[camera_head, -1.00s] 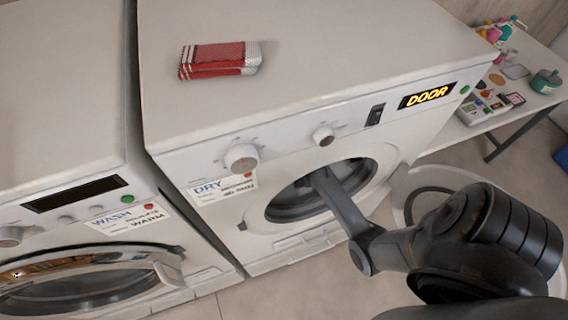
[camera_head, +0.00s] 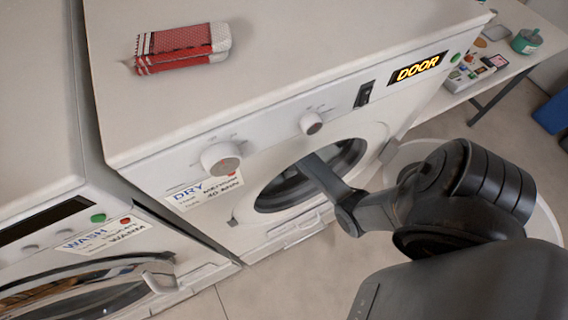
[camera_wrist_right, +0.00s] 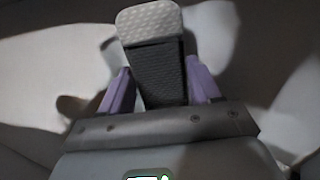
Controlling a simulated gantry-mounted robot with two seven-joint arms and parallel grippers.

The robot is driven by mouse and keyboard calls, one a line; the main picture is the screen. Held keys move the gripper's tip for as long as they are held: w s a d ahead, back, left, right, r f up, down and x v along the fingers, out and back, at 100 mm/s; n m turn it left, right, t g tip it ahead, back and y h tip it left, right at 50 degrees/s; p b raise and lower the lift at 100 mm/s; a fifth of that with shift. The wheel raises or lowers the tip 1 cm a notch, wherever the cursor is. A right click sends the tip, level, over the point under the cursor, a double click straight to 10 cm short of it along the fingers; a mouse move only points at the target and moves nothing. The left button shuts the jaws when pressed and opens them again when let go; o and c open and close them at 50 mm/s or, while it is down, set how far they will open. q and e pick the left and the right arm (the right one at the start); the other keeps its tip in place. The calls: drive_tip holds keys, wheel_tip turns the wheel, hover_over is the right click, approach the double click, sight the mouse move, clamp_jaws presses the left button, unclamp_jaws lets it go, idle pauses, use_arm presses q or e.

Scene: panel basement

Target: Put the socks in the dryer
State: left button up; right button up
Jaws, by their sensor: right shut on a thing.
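The dryer (camera_head: 300,130) stands in the middle of the head view, its display lit with "DOOR". Its round opening (camera_head: 345,160) is uncovered, and the open door (camera_head: 548,215) shows partly behind my arm at the right. A folded red and white pair of socks (camera_head: 180,45) lies on the dryer's top. My right arm reaches into the opening, so its gripper is hidden in the head view. In the right wrist view my right gripper (camera_wrist_right: 159,82) has its purple fingers shut on a dark grey sock (camera_wrist_right: 158,72) with a pale patterned end. My left gripper is not in view.
The washer (camera_head: 40,130) stands close at the left, its round door (camera_head: 90,290) in front. A side table (camera_head: 505,65) with small items and a green pot (camera_head: 526,41) is at the right. A blue object (camera_head: 552,112) is on the floor beyond. Smooth pale surfaces surround the gripper.

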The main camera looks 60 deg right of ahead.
wheel_tip(320, 180, down, 2)
drive_tip(key=shift+f, duration=0.1)
drive_tip(key=shift+f, duration=0.1)
drive_tip(key=o, duration=1.1)
drive_tip(key=shift+o, duration=0.2)
